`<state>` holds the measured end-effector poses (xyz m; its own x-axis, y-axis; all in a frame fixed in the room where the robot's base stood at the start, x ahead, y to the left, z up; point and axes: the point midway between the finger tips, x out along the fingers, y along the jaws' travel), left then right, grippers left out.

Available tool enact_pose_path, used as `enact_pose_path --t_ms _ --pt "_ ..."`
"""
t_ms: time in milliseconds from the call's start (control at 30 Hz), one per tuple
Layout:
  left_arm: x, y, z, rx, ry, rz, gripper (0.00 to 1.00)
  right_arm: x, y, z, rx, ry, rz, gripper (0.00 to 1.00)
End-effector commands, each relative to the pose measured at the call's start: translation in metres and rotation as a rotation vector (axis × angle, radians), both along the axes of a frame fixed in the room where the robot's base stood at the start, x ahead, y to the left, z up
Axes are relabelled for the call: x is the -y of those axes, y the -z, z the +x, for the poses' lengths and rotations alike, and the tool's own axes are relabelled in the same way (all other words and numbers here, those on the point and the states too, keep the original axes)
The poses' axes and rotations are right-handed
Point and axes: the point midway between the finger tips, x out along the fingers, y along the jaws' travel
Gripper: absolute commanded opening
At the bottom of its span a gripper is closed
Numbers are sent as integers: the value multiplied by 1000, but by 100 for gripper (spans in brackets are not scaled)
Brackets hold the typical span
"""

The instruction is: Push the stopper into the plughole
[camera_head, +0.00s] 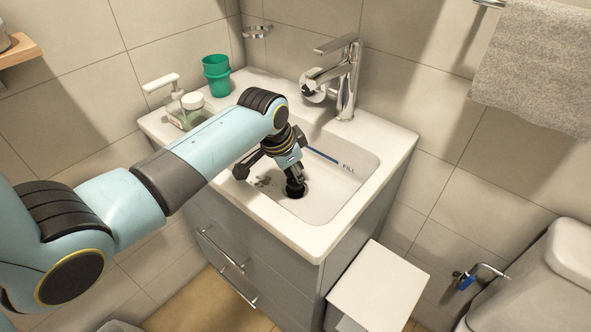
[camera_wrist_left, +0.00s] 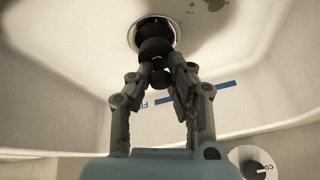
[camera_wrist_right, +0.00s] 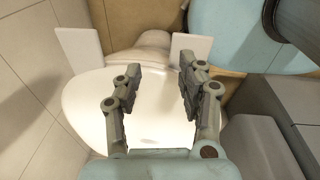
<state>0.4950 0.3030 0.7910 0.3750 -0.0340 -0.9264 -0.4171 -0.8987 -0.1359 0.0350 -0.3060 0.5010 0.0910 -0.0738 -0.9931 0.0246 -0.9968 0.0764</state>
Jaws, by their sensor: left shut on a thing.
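The black stopper (camera_wrist_left: 155,42) is between the fingers of my left gripper (camera_wrist_left: 160,78), which is shut on it. In the left wrist view its far end overlaps the plughole (camera_wrist_left: 134,38), whose pale metal rim shows around it. I cannot tell how deep it sits. In the head view the stopper (camera_head: 295,188) points down at the plughole in the sink basin (camera_head: 325,200), below my left gripper (camera_head: 291,172). My right gripper (camera_wrist_right: 160,75) is open and empty in the right wrist view, above the toilet; it is not in the head view.
A chrome tap (camera_head: 345,80) stands at the back of the sink. A green cup (camera_head: 216,75) and a soap dispenser (camera_head: 175,100) stand on the back left rim. A blue fill line (camera_head: 322,156) marks the basin wall. Dark spots lie in the basin beside the plughole.

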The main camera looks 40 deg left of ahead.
Motion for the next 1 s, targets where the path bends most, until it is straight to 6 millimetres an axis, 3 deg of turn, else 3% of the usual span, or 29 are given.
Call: enact_pose_path --t_ms 400,433,633,833,1000 --pt "0 8 0 0 0 0 0 0 4 -1 -1 0 0 40" --pt "0 8 0 0 0 0 16 0 4 -1 -1 0 0 40" --pt "0 7 0 0 0 0 42 0 3 -1 -1 0 0 40" --pt "0 7 0 0 0 0 44 0 3 -1 -1 0 0 40" --pt "0 7 0 0 0 0 62 0 3 -1 -1 0 0 40"
